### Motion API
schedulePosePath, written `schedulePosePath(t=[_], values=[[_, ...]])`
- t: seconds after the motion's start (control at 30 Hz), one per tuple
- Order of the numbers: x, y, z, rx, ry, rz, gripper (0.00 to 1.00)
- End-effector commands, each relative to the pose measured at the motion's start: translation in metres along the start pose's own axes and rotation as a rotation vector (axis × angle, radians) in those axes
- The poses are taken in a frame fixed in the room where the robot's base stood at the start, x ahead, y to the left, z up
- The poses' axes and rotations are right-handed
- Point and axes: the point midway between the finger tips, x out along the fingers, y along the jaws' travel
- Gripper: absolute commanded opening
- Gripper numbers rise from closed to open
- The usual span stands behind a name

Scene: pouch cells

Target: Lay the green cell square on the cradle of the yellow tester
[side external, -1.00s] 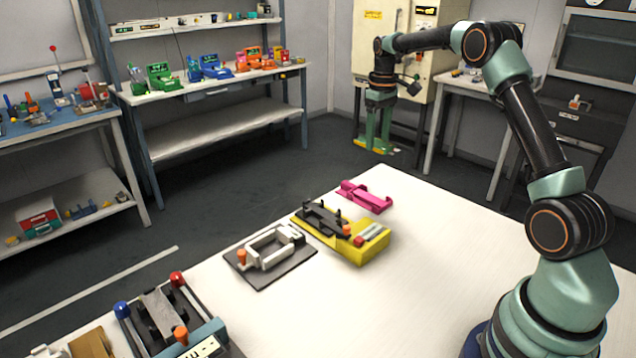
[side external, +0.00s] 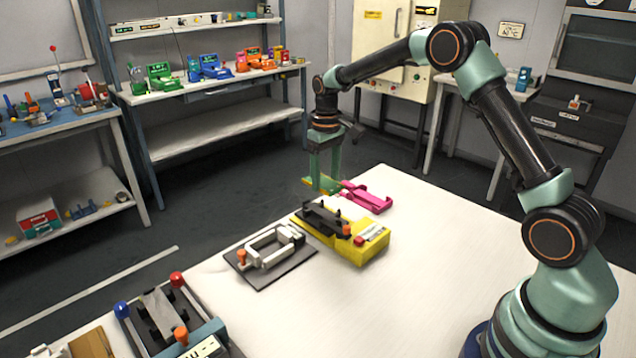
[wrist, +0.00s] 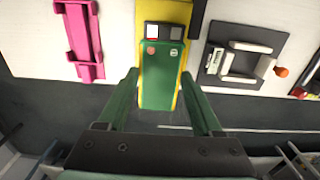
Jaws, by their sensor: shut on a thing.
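The green cell (side external: 314,184) is a flat green pouch with yellow edges. My gripper (side external: 322,178) is shut on it and holds it in the air beyond the table's far edge. In the wrist view the cell (wrist: 160,95) lies lengthwise between my two green fingers. The yellow tester (side external: 362,249) stands on the white table, with a black cradle (side external: 324,218) on top. The cradle looks empty. In the side view the cell is above and behind the cradle, apart from it. In the wrist view the cell hides much of what lies behind it.
A pink holder (side external: 369,198) stands right behind the tester, close to the held cell. A grey frame on a dark plate (side external: 269,255) stands left of the tester. A blue fixture with red and blue knobs (side external: 207,334) is at the front left. The table's right side is clear.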

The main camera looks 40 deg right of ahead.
Motion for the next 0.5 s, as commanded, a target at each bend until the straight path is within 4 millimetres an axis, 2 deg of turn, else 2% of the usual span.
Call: schedulePosePath(t=[0.1,0.5], values=[[0.0031,-0.0053,0.0,0.0,0.001,0.0,0.18],[0.0061,-0.0045,0.0005,0.0,0.0,0.0,0.18]])
